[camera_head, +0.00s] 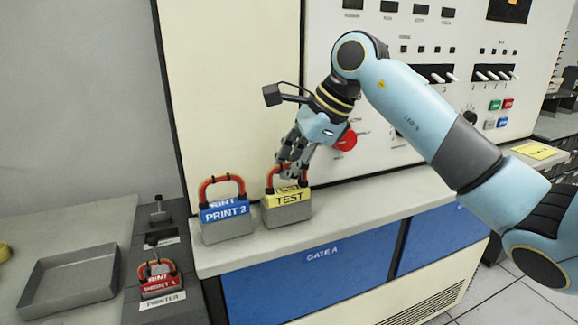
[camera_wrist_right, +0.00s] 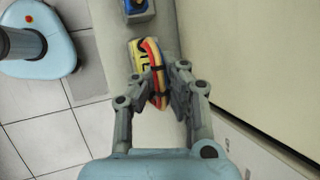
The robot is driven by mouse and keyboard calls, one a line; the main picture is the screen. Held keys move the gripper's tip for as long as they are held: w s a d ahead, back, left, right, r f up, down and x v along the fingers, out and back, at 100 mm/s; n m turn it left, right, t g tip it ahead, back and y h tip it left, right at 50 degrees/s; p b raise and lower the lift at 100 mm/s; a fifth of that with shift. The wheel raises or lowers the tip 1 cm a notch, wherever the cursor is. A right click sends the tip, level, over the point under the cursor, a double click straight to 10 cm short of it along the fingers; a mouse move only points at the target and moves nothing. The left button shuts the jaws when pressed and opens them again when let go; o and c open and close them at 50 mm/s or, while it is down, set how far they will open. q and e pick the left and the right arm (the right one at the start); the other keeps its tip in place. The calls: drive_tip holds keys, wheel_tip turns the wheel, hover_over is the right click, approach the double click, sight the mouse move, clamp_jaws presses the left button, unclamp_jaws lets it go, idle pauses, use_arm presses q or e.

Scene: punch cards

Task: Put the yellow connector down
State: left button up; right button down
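The yellow connector (camera_head: 288,202), labelled TEST, stands upright on the pale ledge (camera_head: 405,202) in front of the cream cabinet, and appears to rest on it. Its red-orange handle loops over the top. In the right wrist view, the connector (camera_wrist_right: 138,62) and its red and yellow handle lie between the fingertips. My right gripper (camera_head: 293,168) is at the handle from above, partly covering it. In the right wrist view, the gripper (camera_wrist_right: 154,84) has its fingers apart, with a gap beside the handle. My left gripper is not in view.
A blue PRINT 2 connector (camera_head: 226,213) stands close to the left on the same ledge. A red PRINT 1 connector (camera_head: 160,280) sits lower left at the printer socket. A grey tray (camera_head: 75,260) is further left. The ledge is clear to the right.

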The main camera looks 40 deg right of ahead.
drive_tip(key=c, duration=1.5)
unclamp_jaws()
drive_tip(key=shift+r+p, duration=0.2)
drive_tip(key=shift+p, duration=0.1)
drive_tip(key=b+v, duration=0.3)
drive_tip(key=v, duration=0.8)
drive_tip(key=shift+s+d+r, duration=0.25)
drive_tip(key=shift+s, duration=0.05)
